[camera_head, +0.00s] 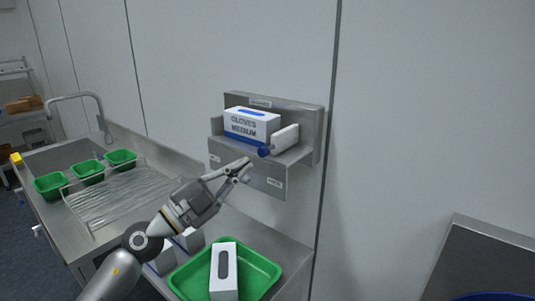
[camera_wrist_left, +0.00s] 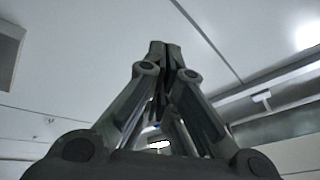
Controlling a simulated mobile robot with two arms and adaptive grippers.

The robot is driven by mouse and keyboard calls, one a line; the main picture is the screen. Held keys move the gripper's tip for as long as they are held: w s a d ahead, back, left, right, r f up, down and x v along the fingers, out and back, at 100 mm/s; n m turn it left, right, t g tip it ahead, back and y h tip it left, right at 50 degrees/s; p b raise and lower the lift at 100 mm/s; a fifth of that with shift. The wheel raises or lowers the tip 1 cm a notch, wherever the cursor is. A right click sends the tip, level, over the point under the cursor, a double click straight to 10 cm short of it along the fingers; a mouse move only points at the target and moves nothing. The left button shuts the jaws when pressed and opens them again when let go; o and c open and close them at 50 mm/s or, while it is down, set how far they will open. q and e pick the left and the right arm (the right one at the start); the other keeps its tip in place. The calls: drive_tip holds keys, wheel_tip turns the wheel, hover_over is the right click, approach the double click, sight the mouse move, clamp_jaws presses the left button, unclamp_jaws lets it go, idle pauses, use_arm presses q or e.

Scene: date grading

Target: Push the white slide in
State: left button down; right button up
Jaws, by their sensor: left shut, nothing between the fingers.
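A white block-like piece (camera_head: 285,138) sits at the right end of a steel wall shelf (camera_head: 303,152), with a blue round end (camera_head: 264,151) toward the front left. It may be the white slide; I cannot tell for sure how far it sticks out. My left gripper (camera_head: 244,168) is shut and empty, in front of and below the blue end in the head view, apart from it in the picture. Its closed fingers fill the middle of the left wrist view (camera_wrist_left: 165,50), where the white piece is not recognisable. My right gripper is not in view.
A glove box (camera_head: 252,125) stands on the shelf left of the white piece. Below, a green tray (camera_head: 269,274) holds a white box (camera_head: 223,270) on the steel counter. Several green trays (camera_head: 88,171) stand by the sink at left. The wall right of the shelf is bare.

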use_arm(q)
drive_tip(key=w+d+r+m+g+p, duration=0.1)
drive_tip(key=w+d+m+g+p, duration=0.15)
drive_tip(key=w+d, duration=0.55)
drive_tip(key=shift+w+a+f+y+b, duration=0.2)
drive_tip(key=shift+w+a+f, duration=0.15)
drive_tip(key=shift+a, duration=0.25)
drive_tip(key=shift+w+a+f+y+b, duration=0.2)
drive_tip(key=shift+a+f, duration=0.25)
drive_tip(key=shift+a, duration=0.1)
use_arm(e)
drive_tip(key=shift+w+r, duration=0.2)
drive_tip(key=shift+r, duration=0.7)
use_arm(q)
drive_tip(key=w+a+b, duration=0.1)
drive_tip(key=a, duration=0.1)
drive_tip(key=w+a, duration=0.1)
drive_tip(key=shift+w+a+b, duration=0.35)
drive_tip(key=shift+w+a, duration=0.05)
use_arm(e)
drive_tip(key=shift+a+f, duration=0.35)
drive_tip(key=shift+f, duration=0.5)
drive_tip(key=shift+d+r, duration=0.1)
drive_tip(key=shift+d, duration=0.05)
